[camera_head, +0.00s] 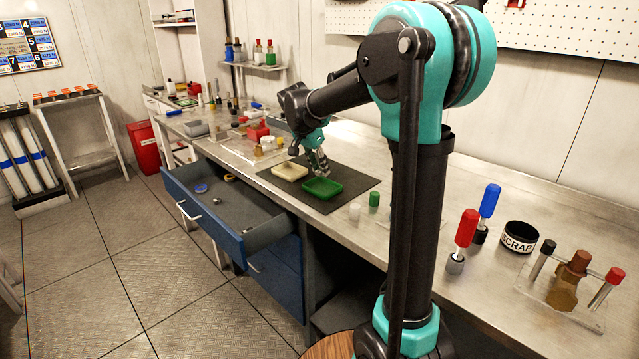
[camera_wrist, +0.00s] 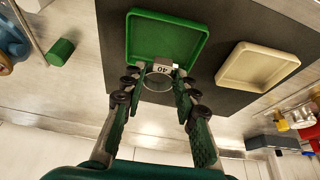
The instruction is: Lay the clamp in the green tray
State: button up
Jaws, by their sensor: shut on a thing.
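The green tray (camera_head: 322,189) lies on a dark mat on the workbench and looks empty. It shows large at the top of the wrist view (camera_wrist: 165,38). My gripper (camera_head: 320,170) is low over the tray in the head view, pointing down. In the wrist view my gripper (camera_wrist: 158,82) is shut on the clamp (camera_wrist: 160,69), a thin metal ring with a pale block marked 40. The block overlaps the tray's near rim in that view. Whether the clamp touches the tray I cannot tell. The clamp is too small to make out in the head view.
A cream tray (camera_head: 290,171) lies beside the green one on the dark mat (camera_head: 350,178); it also shows in the wrist view (camera_wrist: 257,66). A green block (camera_head: 374,199) stands near the mat. A blue drawer (camera_head: 233,215) is open below the bench.

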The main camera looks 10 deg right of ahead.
aim_at(322, 190)
jog(key=shift+f, duration=2.95)
jog(key=shift+f, duration=0.15)
jog(key=o, duration=1)
jog(key=v, duration=1.2)
jog(key=shift+a, duration=0.1)
